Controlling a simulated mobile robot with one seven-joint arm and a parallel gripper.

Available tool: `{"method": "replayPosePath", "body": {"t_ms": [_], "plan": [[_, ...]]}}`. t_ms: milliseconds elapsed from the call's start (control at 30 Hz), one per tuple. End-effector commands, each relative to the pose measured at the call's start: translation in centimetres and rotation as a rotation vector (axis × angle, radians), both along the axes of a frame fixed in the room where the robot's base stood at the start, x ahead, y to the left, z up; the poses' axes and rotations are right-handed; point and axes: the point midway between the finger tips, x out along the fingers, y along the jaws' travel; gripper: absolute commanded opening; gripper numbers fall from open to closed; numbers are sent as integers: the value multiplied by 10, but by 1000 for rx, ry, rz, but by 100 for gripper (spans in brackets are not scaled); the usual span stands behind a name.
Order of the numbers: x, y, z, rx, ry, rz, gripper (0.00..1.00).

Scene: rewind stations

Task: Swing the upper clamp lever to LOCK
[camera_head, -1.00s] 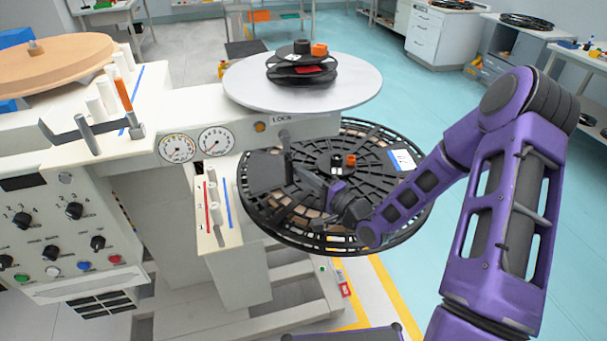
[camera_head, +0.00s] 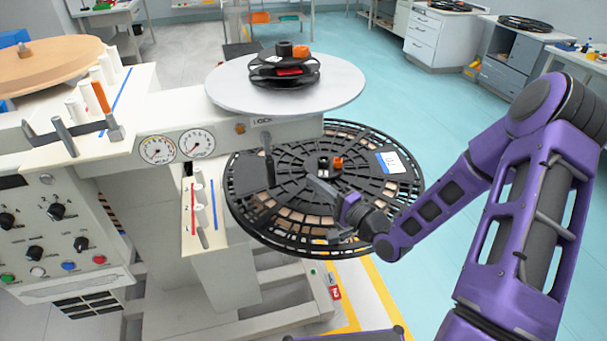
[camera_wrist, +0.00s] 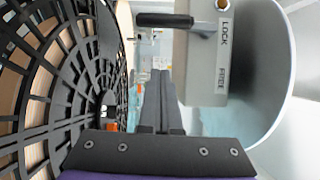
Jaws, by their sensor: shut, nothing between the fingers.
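The upper clamp lever (camera_head: 269,166) has a black handle that hangs down from a short metal pivot under the upper plate. In the wrist view its black handle (camera_wrist: 165,20) sticks out sideways at the top, level with the LOCK end of the label; the word FREE (camera_wrist: 221,78) is farther from it. My gripper (camera_head: 309,181) is shut and empty, to the right of the lever and apart from it, above the lower reel. Its fingers (camera_wrist: 158,78) show closed together in the wrist view.
The large black lower reel (camera_head: 250,205) lies close under my gripper. The upper grey plate (camera_head: 225,88) carries a small black reel (camera_head: 284,70). Gauges (camera_head: 158,149) and a white panel with guide pins (camera_head: 205,240) stand to the left. Open floor lies to the right.

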Motion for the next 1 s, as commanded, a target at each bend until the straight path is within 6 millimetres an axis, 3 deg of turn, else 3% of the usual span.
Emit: {"method": "replayPosePath", "body": {"t_ms": [100,300,833,1000], "plan": [[-17,-14,0,-1,1,-4,0],[-31,-24,0,0,0,-1,0],[-32,-25,0,-1,-1,0,0],[-26,-7,-9,-61,-12,23,0]]}}
